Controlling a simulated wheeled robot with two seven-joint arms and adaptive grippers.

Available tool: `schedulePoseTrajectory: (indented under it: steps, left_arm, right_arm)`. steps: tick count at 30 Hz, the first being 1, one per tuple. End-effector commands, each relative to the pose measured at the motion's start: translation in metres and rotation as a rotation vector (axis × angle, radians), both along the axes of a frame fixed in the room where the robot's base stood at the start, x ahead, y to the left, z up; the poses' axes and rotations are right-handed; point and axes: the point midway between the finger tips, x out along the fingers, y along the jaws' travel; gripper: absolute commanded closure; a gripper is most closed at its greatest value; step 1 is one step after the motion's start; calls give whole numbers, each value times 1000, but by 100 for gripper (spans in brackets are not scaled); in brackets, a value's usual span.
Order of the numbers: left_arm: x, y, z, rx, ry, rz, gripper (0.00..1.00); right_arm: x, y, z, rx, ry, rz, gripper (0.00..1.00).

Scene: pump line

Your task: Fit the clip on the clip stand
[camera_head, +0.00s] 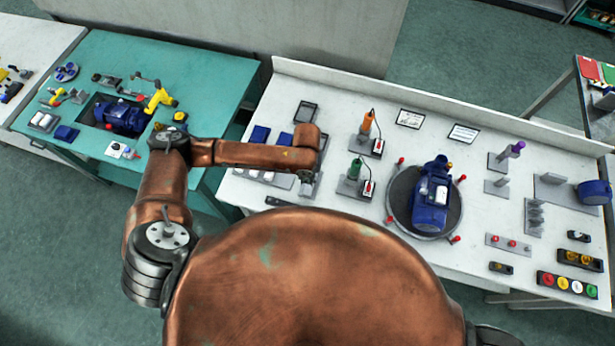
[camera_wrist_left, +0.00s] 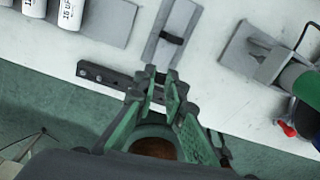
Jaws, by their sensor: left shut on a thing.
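My left gripper (camera_head: 306,176) reaches over the front left part of the white bench. In the left wrist view its green-padded fingers (camera_wrist_left: 160,84) are close together, shut on a small dark thing that I take for the clip; the fingers mostly hide it. A narrow grey plate with a small black piece across it, likely the clip stand (camera_wrist_left: 174,30), lies just beyond the fingertips; it also shows beside the gripper in the head view (camera_head: 308,188). The gripper appears apart from it. My right gripper is not in view.
A dark bar with holes (camera_wrist_left: 100,74) lies near the bench's front edge, by the fingers. A grey plate with white cylinders (camera_wrist_left: 108,22) is at left. A stand with a green tool (camera_head: 354,170) is at right. A blue pump (camera_head: 432,200) sits on a round turntable farther right.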

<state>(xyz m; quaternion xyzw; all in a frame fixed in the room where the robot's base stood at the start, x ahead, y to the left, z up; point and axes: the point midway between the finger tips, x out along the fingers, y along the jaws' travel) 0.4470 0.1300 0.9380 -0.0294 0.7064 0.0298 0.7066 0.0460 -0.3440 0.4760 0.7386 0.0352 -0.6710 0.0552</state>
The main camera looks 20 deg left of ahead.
Motion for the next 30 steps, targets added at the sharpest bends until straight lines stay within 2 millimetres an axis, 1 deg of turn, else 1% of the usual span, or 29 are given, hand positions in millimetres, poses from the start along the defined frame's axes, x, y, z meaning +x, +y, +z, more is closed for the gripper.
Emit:
schedulePoseTrajectory:
  steps: [3, 11, 17, 27, 30]
  left_arm:
    - [-4, -4, -2, -3, 0, -92, 100]
    - [-5, -4, -12, -3, -1, -122, 100]
    - [-5, -4, -27, -3, -1, -121, 100]
    - [-5, -4, -59, -3, -1, -120, 100]
    - [-5, -4, -63, -2, 0, -119, 100]
  right_arm:
    - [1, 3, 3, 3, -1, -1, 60]
    - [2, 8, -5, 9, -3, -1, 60]
    - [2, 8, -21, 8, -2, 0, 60]
    - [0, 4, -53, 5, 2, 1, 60]
    - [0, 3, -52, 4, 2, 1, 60]
